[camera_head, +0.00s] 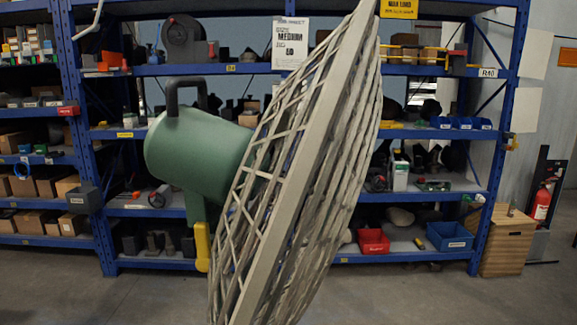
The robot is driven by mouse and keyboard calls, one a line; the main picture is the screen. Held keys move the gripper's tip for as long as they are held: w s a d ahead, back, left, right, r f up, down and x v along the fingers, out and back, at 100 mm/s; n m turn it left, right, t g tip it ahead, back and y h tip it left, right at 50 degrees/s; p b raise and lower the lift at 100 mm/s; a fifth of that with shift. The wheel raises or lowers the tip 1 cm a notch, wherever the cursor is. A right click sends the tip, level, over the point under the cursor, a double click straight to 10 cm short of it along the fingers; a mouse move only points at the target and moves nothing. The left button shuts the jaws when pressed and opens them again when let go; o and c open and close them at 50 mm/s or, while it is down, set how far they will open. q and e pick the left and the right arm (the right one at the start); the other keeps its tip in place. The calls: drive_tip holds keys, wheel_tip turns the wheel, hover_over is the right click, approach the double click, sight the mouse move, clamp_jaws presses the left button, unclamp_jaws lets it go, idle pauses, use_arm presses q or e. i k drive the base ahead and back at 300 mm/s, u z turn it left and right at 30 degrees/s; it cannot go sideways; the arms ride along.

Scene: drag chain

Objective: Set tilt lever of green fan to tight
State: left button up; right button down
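The green fan fills the middle of the head view, very close. Its green motor housing (198,150) carries a black handle (172,100) on top. Its large beige wire cage (300,170) is tilted and runs out of the picture at the top and bottom. A yellow lever (202,247) hangs nearly upright beside the green neck under the housing; I take it to be the tilt lever. No marking for tight or loose is readable. The fan's base is not visible. Neither of my grippers shows in this view.
Blue shelving (475,240) with bins, boxes and tools stands behind the fan. A red bin (373,241) is on its bottom shelf. A wooden cabinet (507,240) and a fire extinguisher (542,203) stand at the right. The grey floor (120,300) is clear at the lower left.

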sight(202, 234)
drive_tip(key=z, duration=1.35)
drive_tip(key=k, duration=0.65)
drive_tip(key=u, duration=0.8)
